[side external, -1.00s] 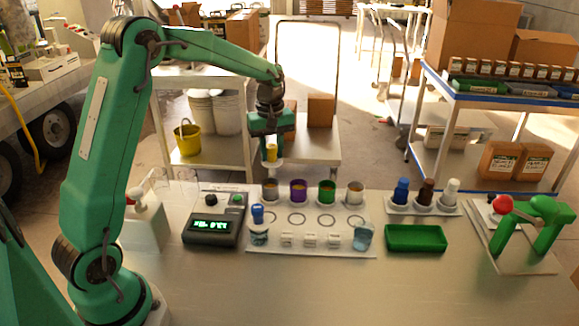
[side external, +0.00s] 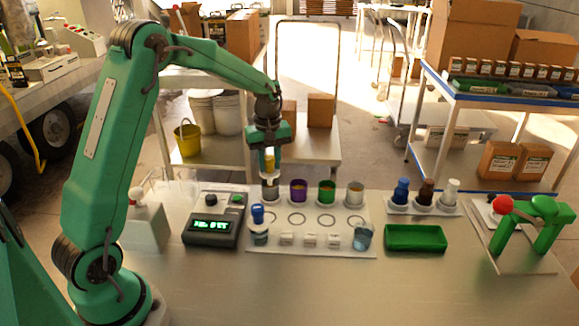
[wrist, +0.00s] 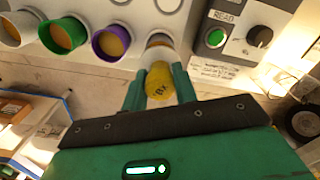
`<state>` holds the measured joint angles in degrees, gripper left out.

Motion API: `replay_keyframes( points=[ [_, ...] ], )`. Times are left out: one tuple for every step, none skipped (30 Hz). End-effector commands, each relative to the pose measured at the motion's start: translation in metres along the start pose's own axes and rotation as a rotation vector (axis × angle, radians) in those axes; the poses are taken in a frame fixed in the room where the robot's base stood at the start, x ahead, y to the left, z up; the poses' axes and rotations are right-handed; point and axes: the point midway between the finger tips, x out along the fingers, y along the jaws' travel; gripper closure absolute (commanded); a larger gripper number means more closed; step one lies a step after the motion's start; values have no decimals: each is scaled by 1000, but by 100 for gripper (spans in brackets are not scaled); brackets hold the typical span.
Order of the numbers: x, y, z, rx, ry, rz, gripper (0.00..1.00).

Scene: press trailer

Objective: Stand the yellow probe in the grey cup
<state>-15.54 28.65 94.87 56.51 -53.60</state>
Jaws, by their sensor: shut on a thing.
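The yellow probe (side external: 269,162) is upright between the fingers of my gripper (side external: 269,154), which is shut on it. The grey cup (side external: 270,191) stands at the left end of the back row of cups, directly under the probe. The probe's lower end overlaps the cup's mouth; how deep it reaches is hard to tell. In the wrist view, part of the grey cup's rim (wrist: 160,41) shows behind the probe.
A purple cup (side external: 298,190), a green cup (side external: 327,192) and a pale cup (side external: 355,193) stand to the right. A meter (side external: 211,228) sits to the left, and a blue-capped bottle (side external: 258,222) in front. The bench front is clear.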

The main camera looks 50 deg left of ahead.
Motion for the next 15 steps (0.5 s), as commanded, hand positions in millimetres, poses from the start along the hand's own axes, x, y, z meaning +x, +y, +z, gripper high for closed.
replay_keyframes(
  points=[
    [4,0,0,0,-1,-1,96],
    [6,0,0,0,0,-1,96],
    [9,0,0,0,0,0,96],
    [10,0,0,0,0,0,96],
    [12,0,0,0,0,0,96],
    [14,0,0,0,0,0,96],
    [16,0,0,0,0,0,96],
    [17,0,0,0,0,0,96],
    [18,0,0,0,1,1,96],
    [19,0,0,0,1,1,96],
    [20,0,0,0,1,1,96],
    [20,0,0,0,1,1,96],
    [21,0,0,0,1,1,96],
    [21,0,0,0,1,1,96],
    [21,0,0,0,1,1,96]
  ],
)
